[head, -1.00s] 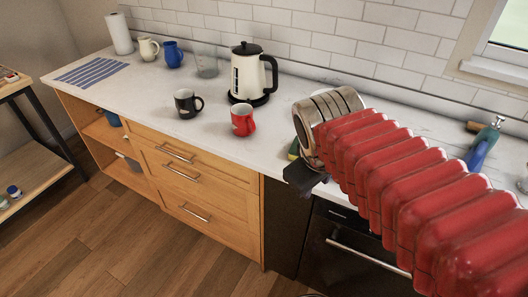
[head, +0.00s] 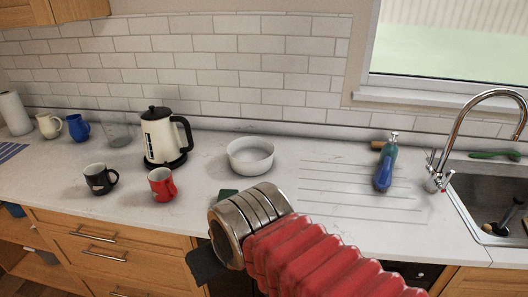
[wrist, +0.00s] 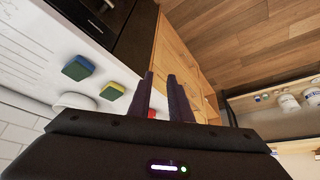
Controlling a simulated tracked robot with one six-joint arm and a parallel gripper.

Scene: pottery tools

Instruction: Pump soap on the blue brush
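A slim soap bottle (head: 389,153) with a pale pump top stands on the counter left of the sink in the head view. A blue object (head: 383,178) is right in front of it, overlapping it; I cannot tell whether it is the blue brush or part of the bottle. My gripper (head: 205,266) is at the counter's front edge, well left of the bottle, mostly hidden behind my wrist. In the wrist view my gripper (wrist: 161,76) shows two dark fingers apart with nothing held between them. Neither bottle nor blue object shows there.
A white bowl (head: 250,155), kettle (head: 162,138), red mug (head: 162,185) and black mug (head: 99,179) stand left. Two sponges (wrist: 78,68) (wrist: 112,91) show in the wrist view. The sink (head: 488,200) and tall tap (head: 470,130) are right.

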